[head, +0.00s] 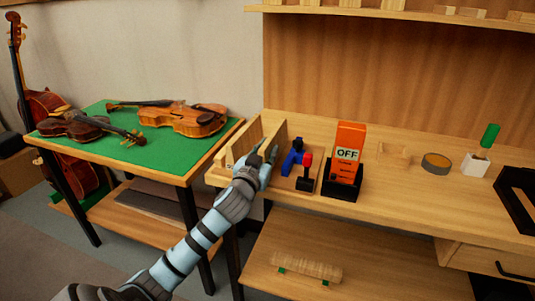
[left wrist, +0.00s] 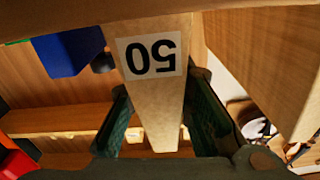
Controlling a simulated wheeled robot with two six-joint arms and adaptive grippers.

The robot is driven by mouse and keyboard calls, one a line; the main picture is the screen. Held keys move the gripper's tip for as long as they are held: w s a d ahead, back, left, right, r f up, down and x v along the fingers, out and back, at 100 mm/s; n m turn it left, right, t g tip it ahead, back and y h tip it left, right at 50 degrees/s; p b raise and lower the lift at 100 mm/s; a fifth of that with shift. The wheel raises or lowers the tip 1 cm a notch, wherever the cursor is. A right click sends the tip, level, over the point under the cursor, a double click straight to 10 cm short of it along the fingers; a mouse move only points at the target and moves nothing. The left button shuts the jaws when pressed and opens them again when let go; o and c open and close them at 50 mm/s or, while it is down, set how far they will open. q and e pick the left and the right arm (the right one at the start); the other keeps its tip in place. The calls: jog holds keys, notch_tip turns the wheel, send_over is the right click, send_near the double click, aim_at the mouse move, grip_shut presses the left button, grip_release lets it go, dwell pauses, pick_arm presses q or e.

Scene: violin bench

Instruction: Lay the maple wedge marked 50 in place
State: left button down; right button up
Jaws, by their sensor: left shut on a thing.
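The maple wedge (left wrist: 155,100) fills the middle of the left wrist view, its white label with a black 50 appearing upside down. My left gripper (head: 266,158) is shut on it, with one dark green finger on each side of the wood in the left wrist view (left wrist: 160,88). In the head view the gripper is at the open wooden rack (head: 278,131) at the left end of the bench. The hand hides most of the wedge there, so I cannot tell whether it touches the rack. My right gripper is not in view.
A round tin (head: 436,163) lies farther right. Violins lie on the green table (head: 150,153) at left.

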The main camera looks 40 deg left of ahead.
pick_arm(q)
jog(key=c, duration=1.5)
grip_release()
jog(key=shift+o, duration=0.3)
jog(key=shift+r, duration=0.15)
jog(key=p+v, duration=0.1)
jog(key=v, duration=1.1)
